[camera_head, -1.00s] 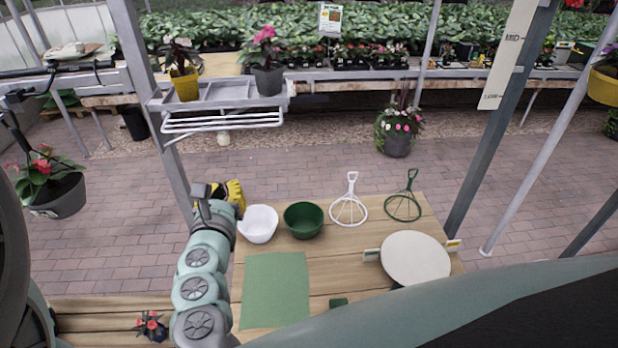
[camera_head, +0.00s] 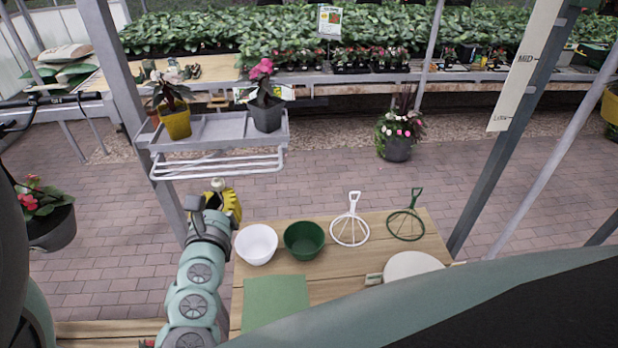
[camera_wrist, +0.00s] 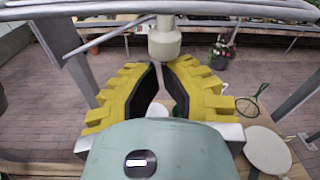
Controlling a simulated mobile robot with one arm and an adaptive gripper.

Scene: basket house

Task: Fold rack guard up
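The rack guard (camera_head: 225,167) is a white rail frame at the front of the grey plant rack, hanging below shelf level. Its rails cross the top of the wrist view (camera_wrist: 230,13). A pale round knob (camera_head: 218,184) hangs from it and shows large in the wrist view (camera_wrist: 164,40). My gripper (camera_head: 226,192), with yellow ridged fingers, is directly below the knob. In the wrist view its fingertips (camera_wrist: 163,65) are close together at the knob's lower end, with a narrow gap; contact or a hold is unclear.
The grey shelf (camera_head: 205,131) holds a yellow pot (camera_head: 176,123) and a dark pot (camera_head: 267,114) of flowers. A metal post stands just left of my arm. A wooden table (camera_head: 345,268) with bowls and wire hangers lies right of it.

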